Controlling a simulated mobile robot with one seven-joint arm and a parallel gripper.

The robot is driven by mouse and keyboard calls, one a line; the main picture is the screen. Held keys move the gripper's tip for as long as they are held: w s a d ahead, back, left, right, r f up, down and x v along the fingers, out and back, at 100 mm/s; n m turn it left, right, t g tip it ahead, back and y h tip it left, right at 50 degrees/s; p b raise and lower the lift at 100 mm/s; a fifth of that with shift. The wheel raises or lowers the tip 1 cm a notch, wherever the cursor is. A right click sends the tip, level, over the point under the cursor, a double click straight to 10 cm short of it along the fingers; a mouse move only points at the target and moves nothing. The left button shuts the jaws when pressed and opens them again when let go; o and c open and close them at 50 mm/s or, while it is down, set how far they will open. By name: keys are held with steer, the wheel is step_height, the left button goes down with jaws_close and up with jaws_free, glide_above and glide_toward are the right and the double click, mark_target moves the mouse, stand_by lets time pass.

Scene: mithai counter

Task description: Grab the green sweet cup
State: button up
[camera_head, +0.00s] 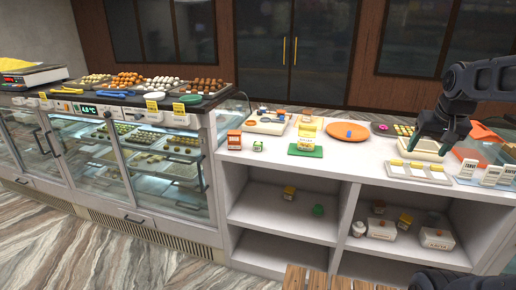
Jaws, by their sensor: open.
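A small round green cup-like thing (318,210) stands on the open shelf under the white counter, at the middle of the view. A small green and white item (257,146) sits on the counter top near its left end. Both are small in view, so I cannot tell for sure which is the green sweet cup. My gripper (431,147) hangs at the right, over a pale tray on the counter. It is open, with nothing visible between its fingers. It is apart from both green things, to their right and higher than the shelf.
White boxes (381,228) fill part of the right shelf. An orange disc (347,131) and a green mat (305,151) lie on the counter. A glass sweets case (150,165) stands left.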

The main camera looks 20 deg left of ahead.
steer(key=w+a+r, duration=0.2)
steer(key=w+a, duration=0.3)
steer(key=w, duration=0.3)
steer(key=w+a+r, duration=0.1)
steer(key=w+a, duration=0.3)
steer(key=w, duration=0.3)
steer(key=w+a+f, duration=0.2)
steer(key=w+a, duration=1.1)
steer(key=a, duration=0.1)
steer(key=n, duration=0.1)
glide_toward(258, 143)
steer(key=w, duration=0.1)
steer(key=x, duration=0.5)
steer(key=shift+w+f, duration=0.15)
steer(key=shift+f, duration=0.2)
steer(key=shift+s+x, duration=0.1)
steer(key=shift+x, duration=1.2)
steer(key=shift+s+x, duration=0.15)
steer(key=shift+x, duration=1.15)
steer(key=shift+a+f, duration=0.1)
steer(key=shift+a, duration=0.05)
